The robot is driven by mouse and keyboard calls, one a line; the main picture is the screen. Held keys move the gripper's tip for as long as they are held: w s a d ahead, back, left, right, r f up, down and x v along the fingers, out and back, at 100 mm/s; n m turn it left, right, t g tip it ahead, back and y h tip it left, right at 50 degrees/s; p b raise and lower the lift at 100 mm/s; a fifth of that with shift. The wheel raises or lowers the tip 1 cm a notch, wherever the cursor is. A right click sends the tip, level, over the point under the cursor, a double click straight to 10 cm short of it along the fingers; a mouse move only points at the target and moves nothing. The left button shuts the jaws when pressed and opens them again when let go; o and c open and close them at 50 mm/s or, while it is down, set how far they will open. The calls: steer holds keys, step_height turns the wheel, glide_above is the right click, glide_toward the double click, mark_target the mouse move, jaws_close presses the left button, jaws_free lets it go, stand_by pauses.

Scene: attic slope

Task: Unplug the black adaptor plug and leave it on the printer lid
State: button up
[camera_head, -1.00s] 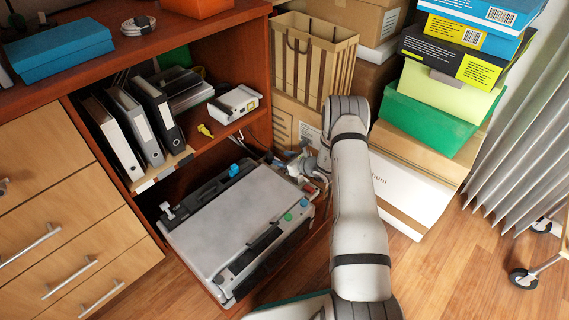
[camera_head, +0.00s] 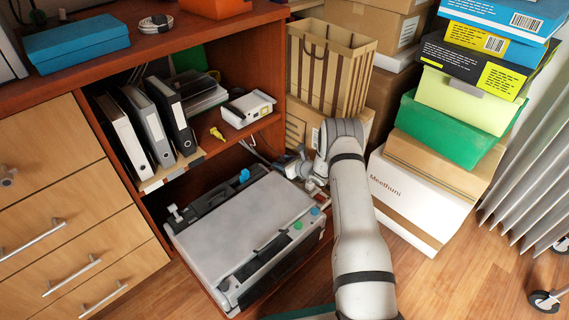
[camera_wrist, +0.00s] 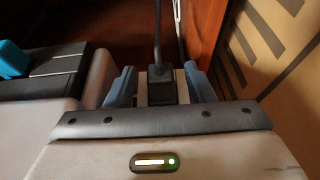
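The printer (camera_head: 250,225), with a flat grey lid, sits in the low bay of the red-brown cabinet. My gripper (camera_head: 303,168) is at the printer's back right corner, low beside the cabinet wall. In the wrist view the black adaptor plug (camera_wrist: 161,92), with a black cable rising from it, stands between the two blue-grey fingers of my gripper (camera_wrist: 161,88). Gaps show on both sides of the plug, so the fingers are open around it. A pale socket strip (camera_wrist: 142,90) shows behind the plug. In the head view my gripper hides the plug.
A cardboard panel (camera_wrist: 275,60) and the cabinet side (camera_wrist: 203,30) are close at the right of my gripper. Boxes (camera_head: 425,200) are stacked right of my arm. A shelf with binders (camera_head: 165,120) and a white device (camera_head: 248,108) overhangs the printer's back.

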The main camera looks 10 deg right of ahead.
jaws_close()
stand_by(0.6)
steer(key=shift+r, duration=0.1)
stand_by(0.3)
steer(key=shift+r+p, duration=0.6)
steer(key=shift+r, duration=0.85)
steer(key=shift+r+p, duration=1.2)
steer(key=shift+r, duration=1.25)
